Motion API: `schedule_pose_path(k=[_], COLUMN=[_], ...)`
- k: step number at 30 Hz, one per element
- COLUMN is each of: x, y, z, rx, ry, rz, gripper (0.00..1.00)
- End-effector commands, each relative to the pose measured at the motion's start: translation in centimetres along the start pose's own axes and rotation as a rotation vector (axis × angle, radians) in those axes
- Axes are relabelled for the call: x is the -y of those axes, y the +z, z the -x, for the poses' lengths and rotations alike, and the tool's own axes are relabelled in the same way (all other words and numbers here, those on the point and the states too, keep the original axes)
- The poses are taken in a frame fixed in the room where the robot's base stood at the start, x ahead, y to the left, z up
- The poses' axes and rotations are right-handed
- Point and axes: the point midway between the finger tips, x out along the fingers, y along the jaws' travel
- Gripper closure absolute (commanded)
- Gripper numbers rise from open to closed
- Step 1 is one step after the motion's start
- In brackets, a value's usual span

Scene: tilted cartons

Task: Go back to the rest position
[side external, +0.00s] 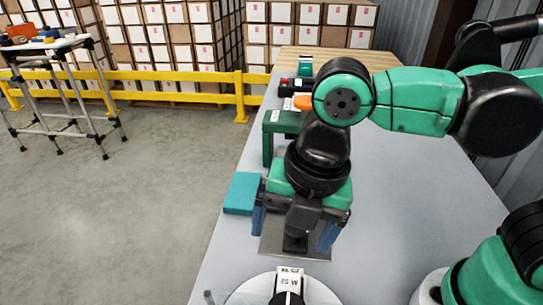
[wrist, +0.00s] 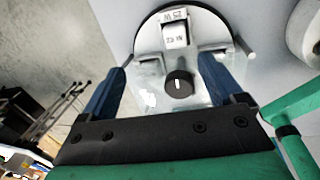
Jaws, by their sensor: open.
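My gripper (side external: 293,236) points down over the grey table (side external: 400,215), with its two blue fingers spread apart. In the wrist view the fingers of my gripper (wrist: 165,85) stand wide, with a black knob (wrist: 179,84) showing between them. I see no object clamped by the fingers. A grey plate (side external: 318,248) shows beneath the gripper in the side view.
A teal box (side external: 242,192) lies close to the gripper's left, at the table edge. A green stand (side external: 283,122) and small items stand farther back. A yellow rail (side external: 185,76) and stacked cartons (side external: 160,35) are behind. The table's right side is mostly clear.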

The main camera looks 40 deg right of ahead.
Motion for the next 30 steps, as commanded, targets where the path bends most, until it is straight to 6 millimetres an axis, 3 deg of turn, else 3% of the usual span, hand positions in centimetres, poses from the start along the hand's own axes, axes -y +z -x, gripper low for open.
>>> schedule_pose_path(k=[1, 6, 9, 13, 19, 30], x=[0.3, 1.9, 3.2, 4.8, 6.1, 6.1], y=[2.1, 8.2, 11.3, 14.1, 15.7, 15.8], z=[0.0, 0.0, 0.2, 0.5, 0.7, 0.7], rx=[0.015, 0.020, -0.010, -0.068, -0.130, -0.135], ry=[0.047, 0.243, 0.366, 0.504, 0.607, 0.611], rz=[-0.238, -1.076, -1.511, -1.925, -2.198, -2.212], gripper=[0.13, 0.13, 0.13, 0.13, 0.13, 0.13])
